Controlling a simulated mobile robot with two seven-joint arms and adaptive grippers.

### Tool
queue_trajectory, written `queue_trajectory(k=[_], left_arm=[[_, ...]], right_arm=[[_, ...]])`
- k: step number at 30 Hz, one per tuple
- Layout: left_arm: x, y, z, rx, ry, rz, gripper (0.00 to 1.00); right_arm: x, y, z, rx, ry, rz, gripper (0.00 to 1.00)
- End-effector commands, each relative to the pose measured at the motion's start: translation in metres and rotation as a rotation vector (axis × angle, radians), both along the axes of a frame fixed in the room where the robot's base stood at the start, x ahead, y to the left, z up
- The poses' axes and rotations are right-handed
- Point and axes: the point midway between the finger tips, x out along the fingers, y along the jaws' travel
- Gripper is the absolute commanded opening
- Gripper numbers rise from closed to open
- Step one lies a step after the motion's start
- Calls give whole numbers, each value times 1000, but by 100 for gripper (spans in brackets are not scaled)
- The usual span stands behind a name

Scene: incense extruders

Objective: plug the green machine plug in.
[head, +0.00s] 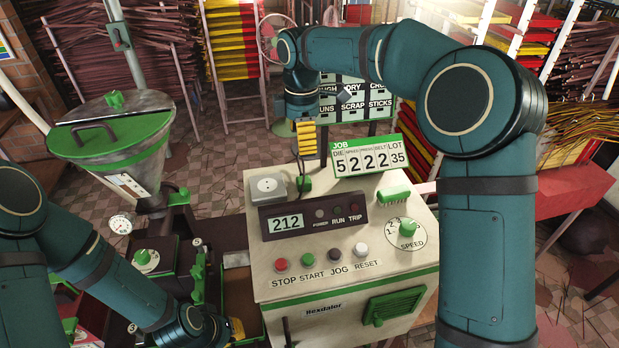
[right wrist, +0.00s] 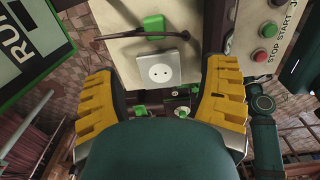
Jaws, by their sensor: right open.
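The green plug (head: 304,183) lies on the cream machine's top, just right of the pale socket (head: 268,185) and apart from it. In the right wrist view the plug (right wrist: 152,27) sits beyond the socket (right wrist: 160,73), with a dark cable by it. The socket's two holes are empty. My right gripper (head: 306,138) is above the plug in the head view. Its yellow fingers (right wrist: 160,75) are spread wide with nothing between them.
The cream machine (head: 350,265) carries a display reading 212, a row of buttons, a speed dial (head: 407,232) and a green-topped JOB sign (head: 368,157). A green-lidded hopper (head: 115,130) stands to the left. Racks of incense sticks fill the back.

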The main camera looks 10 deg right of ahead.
Motion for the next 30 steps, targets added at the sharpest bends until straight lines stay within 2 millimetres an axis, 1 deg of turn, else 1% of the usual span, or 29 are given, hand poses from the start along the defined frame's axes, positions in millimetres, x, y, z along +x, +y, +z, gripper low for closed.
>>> queue_trajectory(k=[9, 12, 14, 21, 24, 27, 30], left_arm=[[0, 0, 0, 0, 0, 1, 0], [0, 0, -1, 0, 0, 0, 0], [0, 0, -2, 1, 0, 0, 0], [0, 0, -9, 2, 1, 1, 0], [0, 0, -10, 2, 1, 1, 0], [0, 0, -11, 2, 0, 0, 0], [0, 0, -11, 3, 1, 0, 0]], right_arm=[[0, 0, 0, 0, 0, 0, 73], [0, 0, -4, 0, 1, 0, 73], [0, 0, -11, -1, 2, 0, 73], [0, -1, -56, -2, 4, 1, 73], [0, -1, -71, -1, 3, 1, 73], [0, -1, -81, -1, 2, 0, 73], [1, 0, -86, 0, 0, 0, 73]])
